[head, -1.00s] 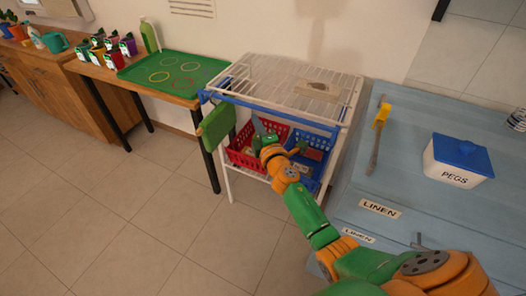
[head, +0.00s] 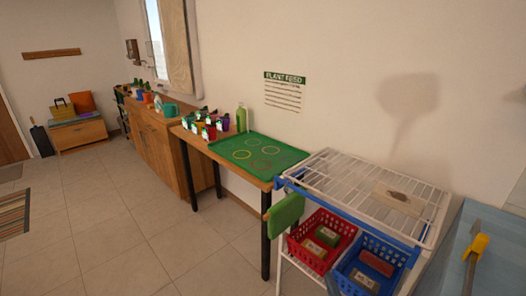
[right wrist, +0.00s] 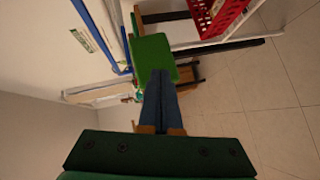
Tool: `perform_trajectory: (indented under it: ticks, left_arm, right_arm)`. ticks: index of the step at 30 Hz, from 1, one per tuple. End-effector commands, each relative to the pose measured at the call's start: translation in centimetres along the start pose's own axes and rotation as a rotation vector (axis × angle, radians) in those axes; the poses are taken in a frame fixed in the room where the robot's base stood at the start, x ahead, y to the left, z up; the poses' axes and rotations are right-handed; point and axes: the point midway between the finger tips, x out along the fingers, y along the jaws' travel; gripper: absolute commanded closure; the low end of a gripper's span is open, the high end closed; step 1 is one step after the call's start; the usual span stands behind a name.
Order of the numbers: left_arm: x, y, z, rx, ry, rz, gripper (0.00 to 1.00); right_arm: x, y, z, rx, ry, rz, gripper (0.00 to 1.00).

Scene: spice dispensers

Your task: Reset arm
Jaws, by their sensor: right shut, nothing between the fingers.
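My right gripper (right wrist: 160,85) shows in the right wrist view with its dark blue fingers together and nothing between them. Its tips point towards a green panel (right wrist: 153,52) that hangs at the side of the white wire rack; I cannot tell the gap between them. In the head view the green panel (head: 285,214) hangs at the rack's left end. There, at most a dark sliver at the bottom edge, by the baskets, may be part of my right gripper. My left gripper is in neither view.
The wire rack (head: 345,185) holds a red basket (head: 306,258) and a blue basket (head: 347,284) below its top. A table with a green tray (head: 290,153) and several small pots stands left of it. A blue surface (head: 496,262) is at right.

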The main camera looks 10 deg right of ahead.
Motion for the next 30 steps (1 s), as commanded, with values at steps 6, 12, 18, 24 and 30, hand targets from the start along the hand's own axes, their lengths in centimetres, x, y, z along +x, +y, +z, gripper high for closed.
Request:
perform_trajectory:
  ticks: [6,12,18,24,30]
  left_arm:
    - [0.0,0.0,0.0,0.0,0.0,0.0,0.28]
    - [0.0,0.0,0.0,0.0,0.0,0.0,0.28]
    - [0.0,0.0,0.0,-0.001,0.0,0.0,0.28]
    - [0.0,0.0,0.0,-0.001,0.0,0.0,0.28]
    - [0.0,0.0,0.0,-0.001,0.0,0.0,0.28]
  right_arm:
    - [-7.6,-21.7,3.9,0.46,-0.227,-0.544,1.0]
    - [-21.1,-34.3,7.1,0.788,-0.609,-0.877,1.0]
    - [-28.6,-37.8,8.5,0.911,-0.837,-0.977,1.0]
    - [-29.0,-38.0,8.6,0.919,-0.852,-0.981,1.0]
    - [-29.0,-38.0,8.6,0.919,-0.852,-0.981,1.0]
